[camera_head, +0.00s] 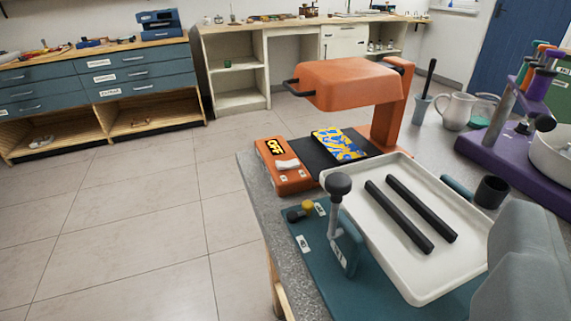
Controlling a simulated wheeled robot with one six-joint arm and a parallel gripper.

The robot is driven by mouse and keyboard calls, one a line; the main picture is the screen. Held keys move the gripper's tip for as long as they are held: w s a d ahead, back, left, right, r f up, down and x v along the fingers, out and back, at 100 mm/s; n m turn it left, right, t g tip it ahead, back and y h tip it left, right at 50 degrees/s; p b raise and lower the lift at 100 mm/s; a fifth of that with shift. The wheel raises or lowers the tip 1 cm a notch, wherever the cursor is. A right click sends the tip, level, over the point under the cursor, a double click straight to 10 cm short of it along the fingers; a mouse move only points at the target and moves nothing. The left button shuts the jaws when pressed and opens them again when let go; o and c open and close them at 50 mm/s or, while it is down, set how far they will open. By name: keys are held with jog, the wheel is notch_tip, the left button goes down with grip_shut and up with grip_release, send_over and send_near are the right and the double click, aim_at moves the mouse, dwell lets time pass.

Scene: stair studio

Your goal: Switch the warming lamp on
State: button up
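The orange warming lamp stands on the grey worktop, with a broad hood (345,82) on a post (389,115) at its right. A dark handle sticks out from the hood's left side. Its orange control box (291,181) is at the left front. A black label there reads OFF (275,147) in yellow. A white switch (288,165) sits just below the label. A blue and yellow patterned piece (340,144) lies on the dark plate (312,157) under the hood. My gripper is not clearly in view.
In front of the lamp is a teal device with a white tray (437,288), two black bars and an upright round-knobbed lever (339,186). A grey rounded body (525,262) fills the lower right. Jugs (457,110) and a purple stand (500,150) are at right. Floor at left is clear.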

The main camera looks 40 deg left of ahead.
jog(key=shift+w+a, duration=0.1)
jog(key=shift+w, duration=0.05)
grip_shut()
jog(key=w+a+f+m+g, duration=0.1)
jog(key=w+a+f+g, duration=0.3)
jog(key=w+a, duration=0.35)
jog(key=w+a+f+m+g, duration=0.2)
jog(key=w+a+f+g, duration=0.2)
jog(key=w+a, duration=0.35)
jog(key=w+a+f+m+h, duration=0.2)
jog(key=w+a+h, duration=0.1)
jog(key=a, duration=0.6)
jog(key=w+a+f+m+h, duration=0.2)
jog(key=w+a+h, duration=0.1)
jog(key=a, duration=0.7)
jog(key=shift+w+a+g, duration=0.15)
jog(key=shift+a+g, duration=0.1)
jog(key=shift+g, duration=0.15)
